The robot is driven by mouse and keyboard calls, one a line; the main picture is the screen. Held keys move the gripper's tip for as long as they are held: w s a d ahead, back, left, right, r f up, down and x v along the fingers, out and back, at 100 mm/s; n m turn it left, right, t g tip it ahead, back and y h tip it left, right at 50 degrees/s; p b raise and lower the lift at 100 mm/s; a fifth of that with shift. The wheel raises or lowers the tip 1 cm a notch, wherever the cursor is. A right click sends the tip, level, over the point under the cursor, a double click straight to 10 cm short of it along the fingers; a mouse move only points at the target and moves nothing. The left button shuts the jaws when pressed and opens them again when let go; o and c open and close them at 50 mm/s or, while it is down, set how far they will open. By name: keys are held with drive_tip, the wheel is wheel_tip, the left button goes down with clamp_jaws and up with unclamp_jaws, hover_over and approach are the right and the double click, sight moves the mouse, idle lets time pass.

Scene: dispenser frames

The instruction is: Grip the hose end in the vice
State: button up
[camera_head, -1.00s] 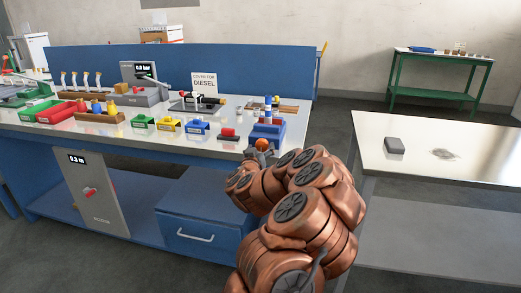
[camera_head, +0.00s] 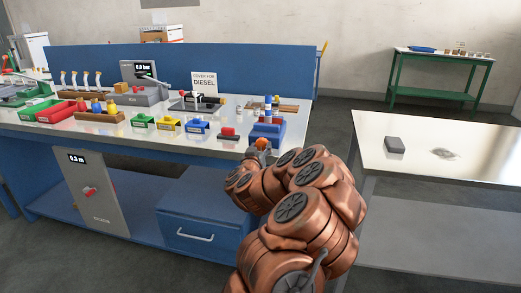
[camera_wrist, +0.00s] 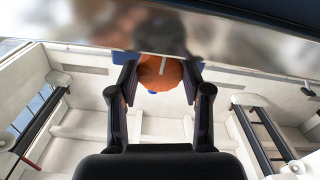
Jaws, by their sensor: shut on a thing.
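My gripper (camera_wrist: 155,85) is shut on a round orange knob (camera_wrist: 160,73) with a white mark on its face. In the head view the orange knob (camera_head: 262,143) sits at the bench's front right corner, just in front of a blue fixture (camera_head: 266,130). My gripper (camera_head: 258,151) is partly hidden by my copper arm. A dark device (camera_head: 195,105) with a dark bar stands below the sign. The parts are too small to tell which is the vice and which the hose end.
Small coloured stands, including a yellow one (camera_head: 167,125), line the bench front. A sign (camera_head: 204,84) reads "COVER FOR DIESEL". A lever unit (camera_head: 148,95) stands behind. A side table (camera_head: 455,165) at right holds a grey block (camera_head: 394,145).

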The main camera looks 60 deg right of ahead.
drive_tip(key=m+b, duration=0.3)
drive_tip(key=shift+m, duration=0.3)
drive_tip(key=shift+m+b, duration=0.55)
drive_tip(key=shift+m, duration=0.35)
drive_tip(key=o, duration=1.2)
drive_tip(key=shift+c, duration=0.2)
drive_tip(key=shift+a, duration=0.1)
drive_tip(key=v, duration=0.7)
drive_tip(key=shift+a, duration=0.15)
